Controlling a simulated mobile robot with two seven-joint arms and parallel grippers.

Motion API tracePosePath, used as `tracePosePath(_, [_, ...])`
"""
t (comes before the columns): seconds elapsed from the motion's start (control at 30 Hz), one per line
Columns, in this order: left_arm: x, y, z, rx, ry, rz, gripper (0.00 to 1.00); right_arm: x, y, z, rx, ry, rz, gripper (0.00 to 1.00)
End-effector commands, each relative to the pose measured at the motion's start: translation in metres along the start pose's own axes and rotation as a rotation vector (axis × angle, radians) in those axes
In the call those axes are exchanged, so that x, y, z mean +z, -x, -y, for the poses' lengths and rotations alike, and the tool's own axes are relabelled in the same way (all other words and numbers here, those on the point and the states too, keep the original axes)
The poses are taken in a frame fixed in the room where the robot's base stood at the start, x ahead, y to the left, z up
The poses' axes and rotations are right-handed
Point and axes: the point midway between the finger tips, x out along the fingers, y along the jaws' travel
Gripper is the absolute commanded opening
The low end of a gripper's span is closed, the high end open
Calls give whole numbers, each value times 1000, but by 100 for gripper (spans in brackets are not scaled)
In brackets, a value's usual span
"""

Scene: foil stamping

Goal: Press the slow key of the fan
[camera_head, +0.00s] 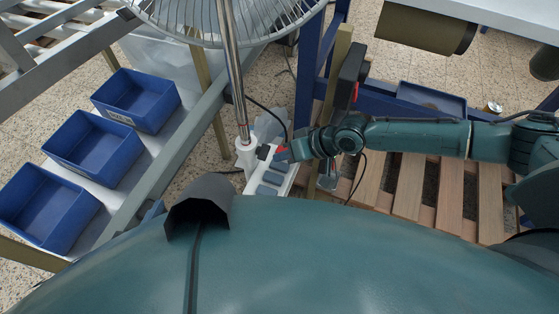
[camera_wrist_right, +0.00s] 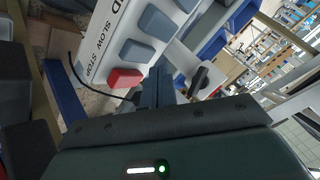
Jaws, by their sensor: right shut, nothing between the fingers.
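The fan (camera_head: 230,65) stands upright on its pole, with a white key panel (camera_head: 254,186) at its base. In the right wrist view, the slow key (camera_wrist_right: 137,52) is a blue-grey block beside the word SLOW. The red stop key (camera_wrist_right: 125,77) sits beside it, and more blue-grey keys (camera_wrist_right: 155,22) continue up the panel. My right gripper (camera_wrist_right: 160,84) is shut and empty, its fingertips close to the right of the red and slow keys; I cannot tell whether they touch. My left gripper is out of view.
A black knob (camera_wrist_right: 199,81) sticks out near my fingertips. Several blue bins (camera_head: 137,98) stand on a rack at the left. A blue post (camera_head: 309,75) rises beyond my right arm, and a wooden pallet (camera_head: 410,190) lies below it.

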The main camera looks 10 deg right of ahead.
Motion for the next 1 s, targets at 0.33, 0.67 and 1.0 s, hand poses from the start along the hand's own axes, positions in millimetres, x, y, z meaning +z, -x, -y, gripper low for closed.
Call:
tracePosePath(0.33, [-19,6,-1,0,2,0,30,-10,14,11,-1,-1,-1,0])
tracePosePath(0.67, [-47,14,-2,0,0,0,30,-26,36,26,0,-1,0,0])
tracePosePath(1.0, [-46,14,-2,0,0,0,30,-25,35,25,0,0,0,0])
